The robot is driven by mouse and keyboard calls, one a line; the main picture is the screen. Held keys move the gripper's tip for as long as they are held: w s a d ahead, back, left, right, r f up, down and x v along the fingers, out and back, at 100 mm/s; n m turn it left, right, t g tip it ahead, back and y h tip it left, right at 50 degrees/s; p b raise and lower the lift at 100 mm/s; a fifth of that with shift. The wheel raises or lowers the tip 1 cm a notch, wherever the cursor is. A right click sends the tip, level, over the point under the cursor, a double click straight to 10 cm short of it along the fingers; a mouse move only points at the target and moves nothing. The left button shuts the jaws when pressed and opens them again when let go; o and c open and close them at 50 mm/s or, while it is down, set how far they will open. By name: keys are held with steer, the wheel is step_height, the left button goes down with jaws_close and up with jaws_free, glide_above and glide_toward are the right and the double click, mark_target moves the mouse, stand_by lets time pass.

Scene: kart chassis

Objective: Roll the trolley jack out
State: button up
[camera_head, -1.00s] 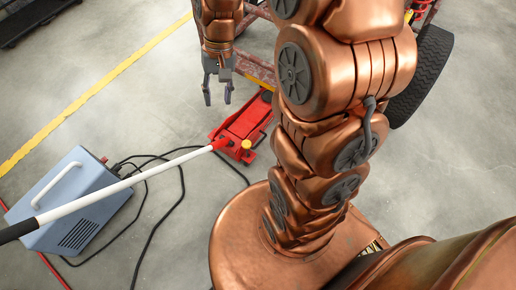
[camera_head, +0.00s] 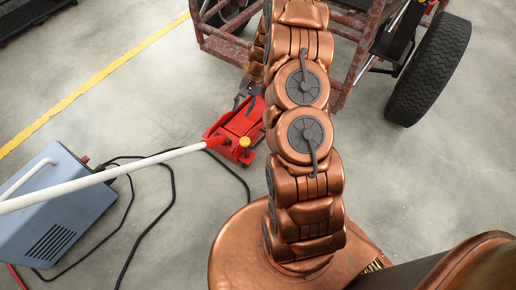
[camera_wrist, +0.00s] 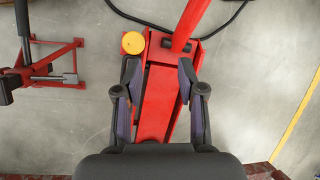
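The red trolley jack (camera_head: 238,122) stands on the floor at the front edge of the kart chassis. Its long white handle (camera_head: 110,173) slants toward the lower left. My gripper (camera_head: 246,100) is low over the jack's far part, partly hidden by my arm. In the wrist view, my gripper (camera_wrist: 158,68) has its two dark fingers spread on either side of the jack's red body (camera_wrist: 158,100). I cannot tell whether the fingers touch it. A yellow knob (camera_wrist: 133,43) sits beside the handle's foot.
The rusty tube chassis (camera_head: 225,48) and a black tyre (camera_head: 430,70) are beyond. A blue-grey box (camera_head: 58,215) with black cables (camera_head: 160,215) lies left, under the handle. A red stand (camera_wrist: 50,68) shows left in the wrist view. Floor in front of the jack is mostly clear.

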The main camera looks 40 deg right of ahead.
mark_target(258, 143)
steer(key=s+d+f+m+b, duration=0.1)
steer(key=d+f+m+b, duration=0.3)
steer(key=f, duration=0.7)
steer(key=s+d+f+n+b, duration=0.15)
steer(key=d+f, duration=0.35)
steer(key=f, duration=0.5)
steer(key=shift+m+t, duration=0.3)
steer(key=shift+m, duration=0.15)
steer(key=b+x, duration=0.1)
steer(key=x, duration=0.1)
steer(key=b+x, duration=0.1)
steer(key=x, duration=0.2)
steer(key=b+x, duration=0.1)
steer(key=x, duration=0.1)
steer(key=shift+w+f, duration=0.25)
steer(key=shift+f, duration=0.1)
jaws_close()
